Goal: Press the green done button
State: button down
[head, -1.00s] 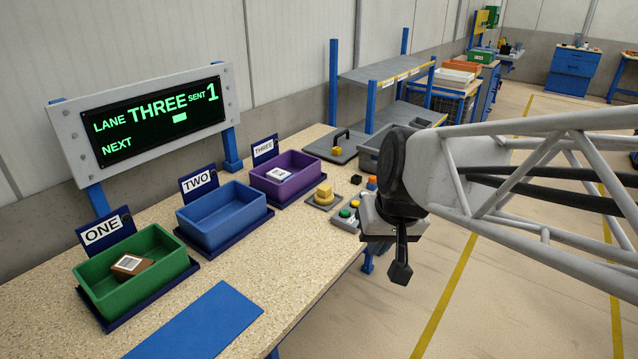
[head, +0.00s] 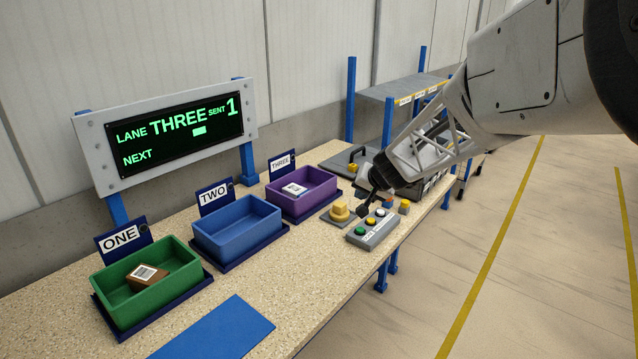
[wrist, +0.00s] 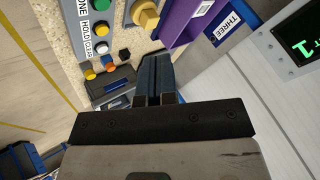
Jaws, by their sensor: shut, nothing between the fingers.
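The green button (head: 361,231) is at the near-left end of a grey button box (head: 377,236) on the table, in line with a yellow button (head: 371,221) and a white button (head: 381,212). In the wrist view the green button (wrist: 100,4) is at the top edge, partly cut off, beside a label that reads as DONE. My gripper (head: 364,207) is shut and empty, just behind the button box and apart from the green button. Its closed fingers also show in the wrist view (wrist: 155,72).
A large yellow knob (head: 340,211) on a grey plate stands left of the box. The purple bin (head: 308,207), blue bin (head: 240,240) and green bin (head: 150,300) line the table. Small blocks (head: 404,206) lie near the box. The screen (head: 180,130) reads lane THREE, sent 1.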

jog(key=m+t, duration=0.1)
send_over(362, 229)
notch_tip(362, 229, down, 6)
jog(key=r, duration=0.1)
jog(key=shift+w+f+h, duration=0.1)
jog(key=shift+f+h, duration=0.15)
jog(key=shift+h, duration=0.05)
jog(key=shift+f, duration=4.35)
jog(key=shift+f, duration=0.9)
jog(key=shift+r, duration=0.8)
jog(key=shift+r, duration=0.2)
jog(key=shift+r, duration=2.4)
